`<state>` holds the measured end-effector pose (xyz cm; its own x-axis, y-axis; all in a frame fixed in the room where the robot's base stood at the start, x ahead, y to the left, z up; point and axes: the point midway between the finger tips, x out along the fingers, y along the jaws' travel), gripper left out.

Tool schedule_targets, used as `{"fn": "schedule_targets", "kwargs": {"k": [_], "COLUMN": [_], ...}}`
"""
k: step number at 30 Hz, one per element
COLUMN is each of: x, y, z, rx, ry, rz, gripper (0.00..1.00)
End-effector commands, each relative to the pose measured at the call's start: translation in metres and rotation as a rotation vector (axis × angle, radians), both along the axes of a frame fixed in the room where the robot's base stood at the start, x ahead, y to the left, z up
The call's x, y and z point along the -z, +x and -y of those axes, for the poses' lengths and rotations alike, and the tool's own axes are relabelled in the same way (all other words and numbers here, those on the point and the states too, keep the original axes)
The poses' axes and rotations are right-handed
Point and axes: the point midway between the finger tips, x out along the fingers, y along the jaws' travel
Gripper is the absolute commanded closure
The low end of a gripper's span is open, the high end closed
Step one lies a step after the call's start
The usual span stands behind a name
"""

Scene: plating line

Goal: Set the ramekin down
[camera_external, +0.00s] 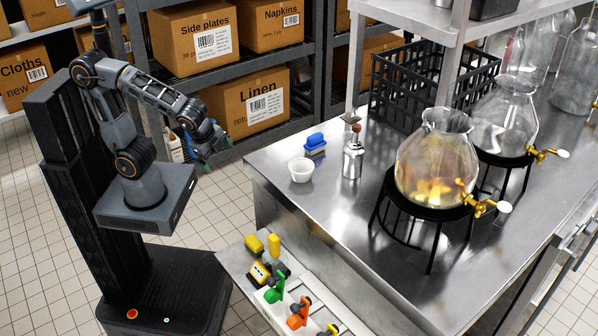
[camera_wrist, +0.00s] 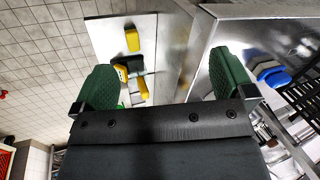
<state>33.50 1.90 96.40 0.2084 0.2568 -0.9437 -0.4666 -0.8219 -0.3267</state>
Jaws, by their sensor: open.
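A small white ramekin (camera_external: 301,169) stands upright on the steel counter (camera_external: 275,203), near its left edge in the external view. My gripper (camera_external: 207,150) is out to the left of the counter, in the air and well apart from the ramekin. In the wrist view my gripper (camera_wrist: 165,90) has its two green fingers spread wide with nothing between them. I cannot make out the ramekin in the wrist view.
Beside the ramekin are a blue sponge or brush (camera_external: 315,145) and a metal bottle (camera_external: 352,156). Glass dispensers (camera_external: 437,165) on black stands and a black crate (camera_external: 432,85) are farther right. A lower shelf (camera_external: 240,262) holds coloured tools. Boxes (camera_external: 195,32) fill the rack behind.

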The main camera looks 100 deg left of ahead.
Motion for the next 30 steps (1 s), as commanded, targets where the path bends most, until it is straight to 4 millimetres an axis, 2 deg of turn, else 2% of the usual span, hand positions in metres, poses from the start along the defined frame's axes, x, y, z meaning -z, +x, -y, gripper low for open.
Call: {"fn": "schedule_targets", "kwargs": {"k": [3, 7, 12, 20, 23, 30], "x": [-0.001, -0.002, -0.002, -0.003, -0.014, -0.061], "y": [-0.019, -0.028, -0.031, -0.031, -0.031, -0.032], "z": [0.006, 0.013, 0.016, 0.017, 0.016, 0.016], "rx": [-0.248, -0.411, -0.479, -0.476, -0.474, -0.475], "ry": [-0.193, -0.323, -0.377, -0.375, -0.377, -0.384], "rz": [0.077, 0.12, 0.135, 0.134, 0.139, 0.166], "gripper": [0.0, 0.0, 0.0, 0.0, 0.0, 0.0]}}
